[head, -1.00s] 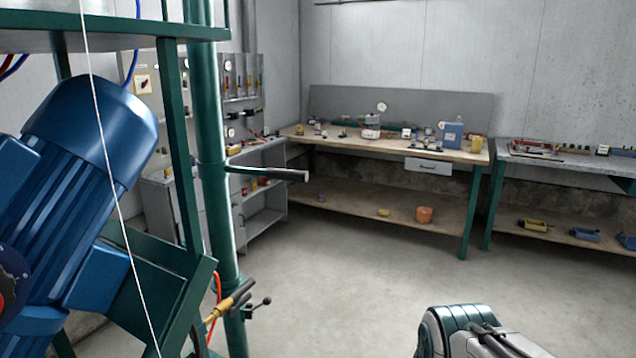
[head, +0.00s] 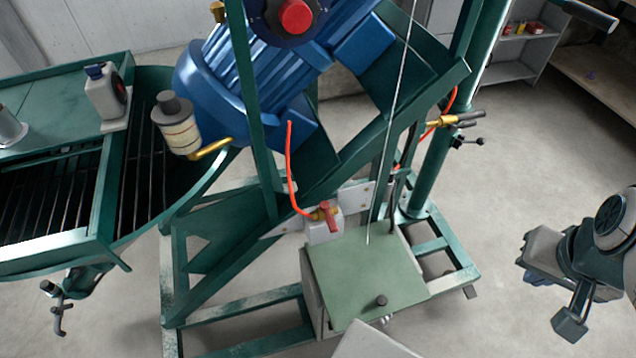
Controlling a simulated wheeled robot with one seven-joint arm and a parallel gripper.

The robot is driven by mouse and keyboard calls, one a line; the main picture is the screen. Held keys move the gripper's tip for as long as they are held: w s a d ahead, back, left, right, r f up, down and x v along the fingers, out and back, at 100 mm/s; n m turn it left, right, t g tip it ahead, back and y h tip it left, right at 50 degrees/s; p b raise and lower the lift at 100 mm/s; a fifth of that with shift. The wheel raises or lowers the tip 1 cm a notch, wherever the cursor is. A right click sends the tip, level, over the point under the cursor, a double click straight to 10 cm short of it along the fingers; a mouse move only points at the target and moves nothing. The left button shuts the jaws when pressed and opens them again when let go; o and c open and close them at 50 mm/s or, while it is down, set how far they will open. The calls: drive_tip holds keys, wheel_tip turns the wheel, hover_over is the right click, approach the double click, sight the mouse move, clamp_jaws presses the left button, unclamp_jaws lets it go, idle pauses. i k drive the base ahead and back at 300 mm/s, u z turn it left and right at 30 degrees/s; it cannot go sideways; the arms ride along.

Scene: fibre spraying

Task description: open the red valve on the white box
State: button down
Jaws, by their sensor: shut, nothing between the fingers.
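The red valve (head: 329,214) is a small red handle on a brass fitting. It sits on top of the small white box (head: 323,230), in the middle of the head view. An orange-red hose (head: 292,170) runs into the fitting from the upper left. The box is fixed to the green machine frame, beside the left back corner of a green-topped cabinet. My gripper (head: 538,254) is at the right edge of the head view, well apart from the valve. It is shut and holds nothing. Its fingertips are small in the view.
A blue motor (head: 262,85) hangs above and left of the valve. Slanted green beams and a thin white cable pass near the box. The green-topped cabinet (head: 365,270) stands in front. Bare floor (head: 480,215) lies between the machine and my gripper.

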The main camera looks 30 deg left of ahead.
sight(325, 205)
drive_tip(key=u, duration=0.95)
drive_tip(key=k, duration=0.8)
drive_tip(key=u, duration=0.65)
drive_tip(key=i, duration=1)
